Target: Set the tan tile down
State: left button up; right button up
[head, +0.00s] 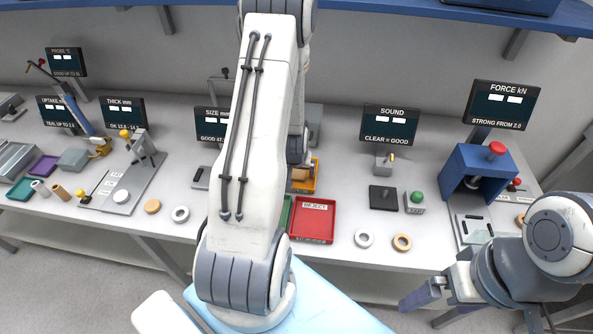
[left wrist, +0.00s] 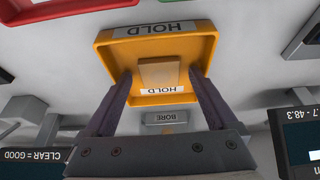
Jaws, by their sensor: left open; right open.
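The tan tile (left wrist: 158,73) is a small square block lying in the yellow HOLD tray (left wrist: 207,42). In the head view the tile (head: 299,174) and the tray (head: 308,188) show partly beside my arm. My left gripper (left wrist: 161,76) is open, with one finger on each side of the tile. I cannot tell whether either finger touches it. In the head view my left arm largely hides that gripper. My right gripper (head: 436,303) is open and empty, low at the right, in front of the table edge.
A red REJECT tray (head: 314,222) stands in front of the HOLD tray, with a green tray (head: 286,213) partly hidden beside it. Loose rings (head: 364,239) lie near the front edge. A blue press (head: 478,172) stands at the right. A BORE label (left wrist: 172,117) is close by the HOLD tray.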

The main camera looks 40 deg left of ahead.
pick_arm(q)
jog(key=shift+r, duration=0.3)
jog(key=p+v, duration=0.1)
jog(key=v, duration=1)
jog(key=shift+s+r, duration=0.2)
jog(key=shift+r, duration=0.1)
jog(key=shift+d, duration=0.1)
